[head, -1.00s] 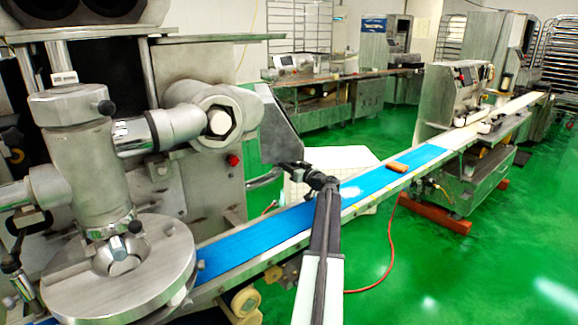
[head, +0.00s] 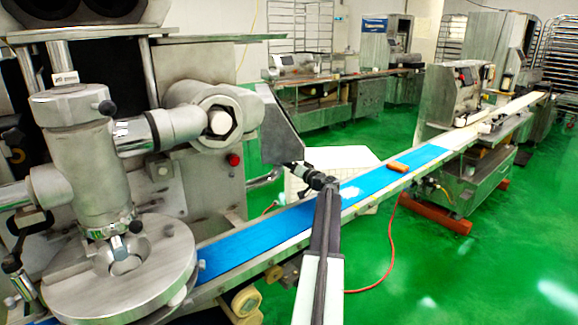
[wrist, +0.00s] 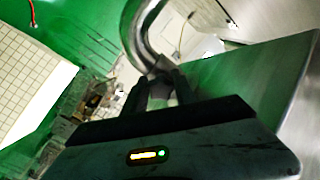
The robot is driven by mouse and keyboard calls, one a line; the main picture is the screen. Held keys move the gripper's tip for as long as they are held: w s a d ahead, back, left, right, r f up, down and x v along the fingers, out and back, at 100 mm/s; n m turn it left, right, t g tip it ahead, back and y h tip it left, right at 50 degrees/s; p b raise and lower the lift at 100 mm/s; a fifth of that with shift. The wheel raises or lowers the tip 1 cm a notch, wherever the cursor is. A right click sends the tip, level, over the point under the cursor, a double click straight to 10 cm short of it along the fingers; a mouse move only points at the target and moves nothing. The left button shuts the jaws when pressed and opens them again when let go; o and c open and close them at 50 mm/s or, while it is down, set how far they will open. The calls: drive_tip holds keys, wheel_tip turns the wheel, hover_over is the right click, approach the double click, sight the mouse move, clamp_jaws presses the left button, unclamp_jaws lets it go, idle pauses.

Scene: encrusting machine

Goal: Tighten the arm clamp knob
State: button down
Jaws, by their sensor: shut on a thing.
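My gripper (head: 286,164) is at the lower tip of the angled grey panel on the machine, above the belt. In the wrist view its two dark fingers (wrist: 159,88) are shut on a small metal end piece (wrist: 160,72), where a curved steel handle (wrist: 136,28) ends. The fingers cover most of this piece, and I cannot tell its full shape or whether it is the clamp knob. In the head view the curved handle (head: 264,179) shows left of the gripper. Dark knobs also show on the machine's upper cylinder (head: 107,107) and lower collar (head: 135,226), apart from my gripper.
A blue conveyor belt (head: 240,235) runs below my arm, with an orange-brown block (head: 397,167) on it. The angled grey panel (head: 283,130) stands close beside the gripper. A white gridded box (head: 345,158) is behind the belt. Green floor (head: 450,270) is open at right.

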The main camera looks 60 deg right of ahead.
drive_tip(key=shift+s, duration=0.1)
drive_tip(key=c, duration=1)
unclamp_jaws()
drive_tip(key=v, duration=0.7)
drive_tip(key=shift+s, duration=0.3)
drive_tip(key=shift+a, duration=0.15)
